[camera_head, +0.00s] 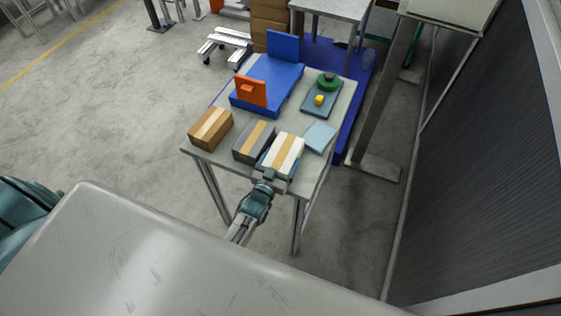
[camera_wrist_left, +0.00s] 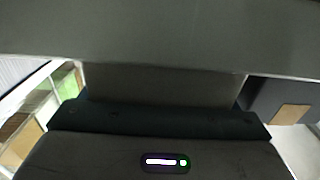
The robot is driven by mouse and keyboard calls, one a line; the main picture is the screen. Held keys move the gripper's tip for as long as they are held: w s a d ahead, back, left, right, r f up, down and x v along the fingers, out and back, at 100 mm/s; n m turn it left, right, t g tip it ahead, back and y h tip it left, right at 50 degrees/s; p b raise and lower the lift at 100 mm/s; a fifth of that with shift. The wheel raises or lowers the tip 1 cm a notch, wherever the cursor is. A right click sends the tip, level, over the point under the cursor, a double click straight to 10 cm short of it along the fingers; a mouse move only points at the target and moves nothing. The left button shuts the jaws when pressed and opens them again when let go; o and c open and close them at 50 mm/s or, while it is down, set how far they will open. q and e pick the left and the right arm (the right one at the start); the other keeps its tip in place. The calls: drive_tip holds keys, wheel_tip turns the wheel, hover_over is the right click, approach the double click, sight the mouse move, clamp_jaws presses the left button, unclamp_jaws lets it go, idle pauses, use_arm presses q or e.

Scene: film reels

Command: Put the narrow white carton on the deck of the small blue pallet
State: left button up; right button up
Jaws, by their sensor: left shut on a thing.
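The narrow white carton (camera_head: 284,152), with a tan tape strip, is at the front of the grey table. My left gripper (camera_head: 268,178) is shut on its near end. I cannot tell whether the carton touches the table. The small blue pallet (camera_head: 283,79) lies farther back on the table, with an upright blue panel (camera_head: 283,47) at its far end and an orange bracket (camera_head: 251,90) at its near left. In the left wrist view a dark grey surface fills the top, close to the gripper, probably the carton. My right gripper is not in view.
A brown carton (camera_head: 211,127) and a dark grey carton (camera_head: 254,142) stand left of the white one. A light blue flat piece (camera_head: 321,137) lies to its right. A tray (camera_head: 316,106) with green and yellow parts is at the table's right.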

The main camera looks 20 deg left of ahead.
use_arm(q)
drive_tip(key=shift+r, duration=0.1)
drive_tip(key=o, duration=0.9)
drive_tip(key=shift+f, duration=0.2)
drive_tip(key=shift+o, duration=0.2)
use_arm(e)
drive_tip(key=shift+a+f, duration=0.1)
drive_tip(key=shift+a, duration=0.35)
use_arm(q)
drive_tip(key=shift+r, duration=0.1)
drive_tip(key=s+b, duration=0.3)
drive_tip(key=s, duration=0.9)
drive_tip(key=shift+a, duration=0.2)
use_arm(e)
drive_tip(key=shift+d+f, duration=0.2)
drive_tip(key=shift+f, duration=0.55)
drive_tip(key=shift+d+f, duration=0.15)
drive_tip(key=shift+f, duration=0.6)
